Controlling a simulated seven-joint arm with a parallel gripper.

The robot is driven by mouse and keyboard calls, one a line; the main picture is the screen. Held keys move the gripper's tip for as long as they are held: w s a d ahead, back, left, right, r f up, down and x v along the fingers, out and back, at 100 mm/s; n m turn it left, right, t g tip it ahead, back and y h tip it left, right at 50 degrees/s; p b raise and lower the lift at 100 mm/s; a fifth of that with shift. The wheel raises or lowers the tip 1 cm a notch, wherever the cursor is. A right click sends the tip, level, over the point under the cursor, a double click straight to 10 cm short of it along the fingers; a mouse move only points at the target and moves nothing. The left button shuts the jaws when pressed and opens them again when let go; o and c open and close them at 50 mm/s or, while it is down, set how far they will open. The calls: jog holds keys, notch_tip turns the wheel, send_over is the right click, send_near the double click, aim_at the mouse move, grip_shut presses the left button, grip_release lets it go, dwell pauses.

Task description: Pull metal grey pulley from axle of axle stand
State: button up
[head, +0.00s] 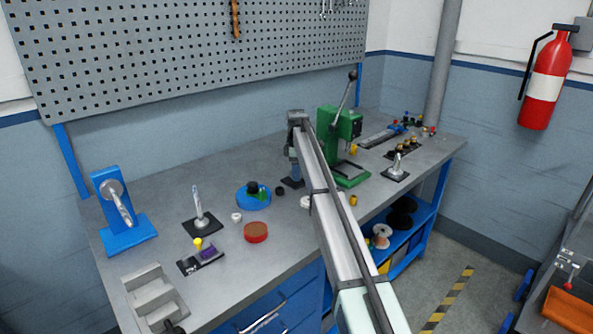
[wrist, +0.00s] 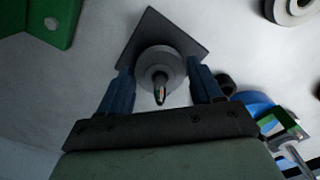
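In the wrist view, a grey metal pulley (wrist: 147,57) sits around the upright axle (wrist: 160,93) of an axle stand with a dark square base (wrist: 152,22). My gripper (wrist: 160,68) points down over the stand, with one blue finger on each side of the pulley. The inner faces lie right at the pulley's edges; I cannot tell whether they press on it. In the head view my gripper (head: 295,172) is low over the dark base (head: 289,184), and the pulley is hidden there.
A green press (head: 340,140) stands just right of my gripper. A blue disc (head: 253,202), a red round part (head: 256,232) and another axle stand (head: 199,221) are to the left. A blue stand (head: 127,235) is at the far left. A third axle stand (head: 396,172) is at right.

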jog(key=c, duration=0.7)
jog(key=shift+r, duration=2.05)
dwell(0.9)
jog(key=shift+r, duration=1.5)
jog(key=shift+r, duration=0.1)
jog(key=shift+r, duration=0.35)
jog(key=shift+r, duration=0.2)
jog(key=shift+r, duration=1.85)
jog(key=shift+m, duration=0.3)
